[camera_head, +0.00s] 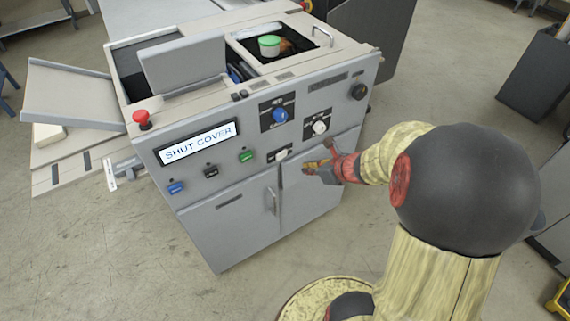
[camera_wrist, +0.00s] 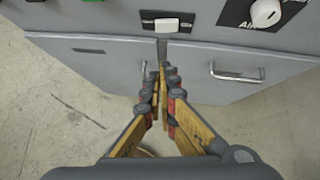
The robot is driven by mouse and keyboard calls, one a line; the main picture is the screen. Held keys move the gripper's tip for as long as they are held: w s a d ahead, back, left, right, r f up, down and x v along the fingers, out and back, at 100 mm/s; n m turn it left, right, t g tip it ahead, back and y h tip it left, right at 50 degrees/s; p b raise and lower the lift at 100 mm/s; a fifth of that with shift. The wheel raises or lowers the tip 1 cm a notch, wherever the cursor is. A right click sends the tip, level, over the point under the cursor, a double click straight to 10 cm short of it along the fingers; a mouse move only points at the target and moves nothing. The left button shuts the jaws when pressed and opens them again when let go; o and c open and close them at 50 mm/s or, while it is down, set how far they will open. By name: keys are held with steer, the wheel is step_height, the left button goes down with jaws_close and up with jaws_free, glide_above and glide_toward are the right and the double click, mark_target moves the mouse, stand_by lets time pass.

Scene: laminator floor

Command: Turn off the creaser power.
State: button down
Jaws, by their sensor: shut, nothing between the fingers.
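The creaser is a grey machine (camera_head: 230,215) with controls on its sloped front panel. Its display (camera_head: 198,143) is lit and reads "SHUT COVER". A small white switch on a black plate (camera_head: 279,155) sits low on the panel, above the cabinet doors; it also shows at the top of the wrist view (camera_wrist: 166,24). I cannot read its label or tell its on or off position. My gripper (camera_head: 311,168) is shut and empty, in front of the doors, right of and below the switch. In the wrist view its fingertips (camera_wrist: 163,76) are below the switch, apart from it.
The panel also has a red mushroom button (camera_head: 142,118), blue (camera_head: 176,188) and green (camera_head: 246,156) buttons, a blue knob (camera_head: 280,115) and a white knob (camera_head: 320,127). A green-lidded container (camera_head: 269,45) is in the open top. Door handles (camera_head: 271,201) protrude. Floor in front is clear.

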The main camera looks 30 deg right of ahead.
mark_target(281, 155)
steer(key=b+x, duration=0.1)
steer(key=x, duration=0.3)
steer(key=w+r+b+x, duration=0.1)
steer(key=b+x, duration=0.1)
steer(key=x, duration=0.2)
steer(key=w+r+b+x, duration=0.1)
steer(key=x, duration=0.3)
steer(key=shift+w+a+f+b, duration=0.15)
steer(key=shift+w+f+b, duration=0.1)
steer(key=shift+w+b, duration=0.05)
